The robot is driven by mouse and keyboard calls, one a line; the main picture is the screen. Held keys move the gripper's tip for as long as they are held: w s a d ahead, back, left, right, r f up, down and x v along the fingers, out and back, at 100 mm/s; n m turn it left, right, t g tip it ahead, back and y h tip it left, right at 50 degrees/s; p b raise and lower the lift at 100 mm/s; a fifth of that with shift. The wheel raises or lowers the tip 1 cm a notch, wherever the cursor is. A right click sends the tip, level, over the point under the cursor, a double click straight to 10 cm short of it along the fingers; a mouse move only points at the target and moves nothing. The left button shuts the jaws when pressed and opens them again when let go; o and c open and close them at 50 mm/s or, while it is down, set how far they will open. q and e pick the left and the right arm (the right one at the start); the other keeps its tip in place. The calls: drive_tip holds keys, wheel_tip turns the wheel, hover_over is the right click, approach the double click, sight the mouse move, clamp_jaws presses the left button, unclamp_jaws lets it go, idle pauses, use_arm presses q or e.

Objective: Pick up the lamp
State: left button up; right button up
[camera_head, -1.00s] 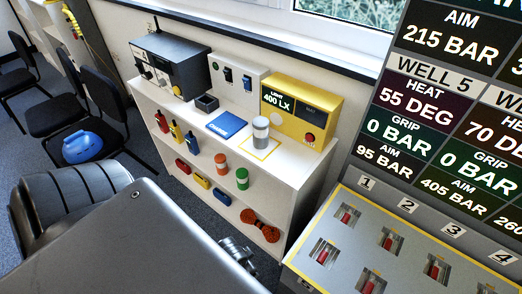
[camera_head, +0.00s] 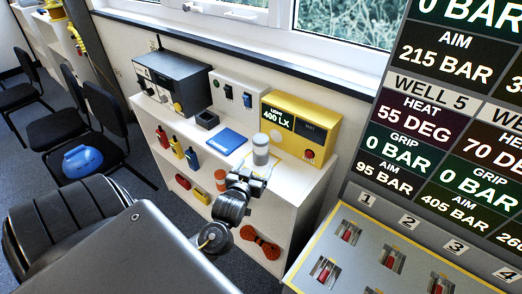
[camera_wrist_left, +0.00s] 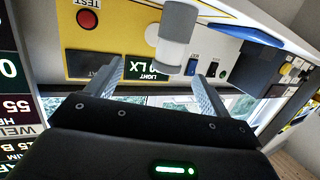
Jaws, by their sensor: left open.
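The lamp (camera_head: 261,150) is a small upright cylinder with white ends and a grey middle band. It stands on top of the white shelf unit (camera_head: 315,186), in front of the yellow light box. My left gripper (camera_head: 254,172) is open, just in front of and below the lamp in the head view. In the left wrist view the lamp (camera_wrist_left: 177,42) shows beyond the fingertips and between the two fingers (camera_wrist_left: 164,68), with nothing held. My right gripper is not in view.
The yellow box (camera_head: 300,125) reading 400 LX stands behind the lamp. A blue book-like item (camera_head: 227,141), a dark tray (camera_head: 207,119) and a switch box (camera_head: 236,93) are to its left. A large panel (camera_head: 430,120) stands at right.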

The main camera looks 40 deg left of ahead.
sight(261, 140)
use_arm(q)
drive_tip(key=shift+n+t+y, duration=0.4)
drive_tip(key=shift+y, duration=0.2)
drive_tip(key=w+a, duration=0.1)
drive_tip(key=w, duration=0.1)
drive_tip(key=w+a+r, duration=0.1)
drive_tip(key=w+a, duration=0.1)
drive_tip(key=w+a+p, duration=0.1)
drive_tip(key=w, duration=0.1)
drive_tip(key=shift+w+a+r, duration=0.1)
drive_tip(key=shift+a+r, duration=0.1)
drive_tip(key=shift+r, duration=0.25)
drive_tip(key=p+x, duration=0.2)
drive_tip(key=x, duration=0.2)
drive_tip(key=shift+w+a, duration=0.1)
drive_tip(key=shift+w, duration=0.15)
drive_tip(key=shift+w+a+f, duration=0.1)
drive_tip(key=shift+w+f, duration=0.15)
drive_tip(key=shift+w, duration=0.05)
drive_tip(key=c, duration=1.4)
